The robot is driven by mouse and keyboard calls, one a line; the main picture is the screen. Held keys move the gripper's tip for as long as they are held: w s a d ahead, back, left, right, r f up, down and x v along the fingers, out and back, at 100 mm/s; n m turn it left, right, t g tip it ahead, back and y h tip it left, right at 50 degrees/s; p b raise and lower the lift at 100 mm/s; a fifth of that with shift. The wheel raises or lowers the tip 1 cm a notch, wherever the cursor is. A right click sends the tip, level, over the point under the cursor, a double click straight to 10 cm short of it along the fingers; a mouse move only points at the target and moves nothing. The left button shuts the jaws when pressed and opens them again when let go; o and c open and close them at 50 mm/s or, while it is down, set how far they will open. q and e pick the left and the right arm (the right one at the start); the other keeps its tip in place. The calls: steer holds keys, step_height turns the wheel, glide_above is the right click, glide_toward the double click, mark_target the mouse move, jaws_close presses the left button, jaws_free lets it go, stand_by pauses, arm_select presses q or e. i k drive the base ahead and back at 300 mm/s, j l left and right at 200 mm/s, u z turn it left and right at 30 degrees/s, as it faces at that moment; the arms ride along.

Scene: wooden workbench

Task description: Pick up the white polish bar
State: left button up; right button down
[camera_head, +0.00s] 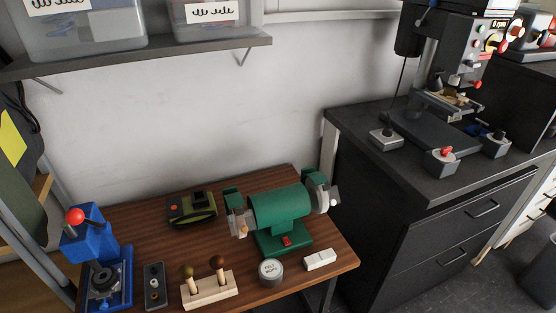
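The white polish bar (320,260) lies on the wooden workbench (150,225) near its front right edge. It is a small white block, in front of the green bench grinder (280,209) and to the right of a round grey tin (271,271). Nothing covers it. Neither of my grippers shows in the head view.
A wooden holder (209,291) with two knobbed tools, a dark plate (154,286) and a blue press (105,270) stand left along the front. A green and black device (191,208) sits behind. A black cabinet (420,220) carrying a drill press (450,75) stands at right.

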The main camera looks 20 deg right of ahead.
mark_target(321, 258)
steer(key=l+z, duration=0.1)
steer(key=z, duration=0.95)
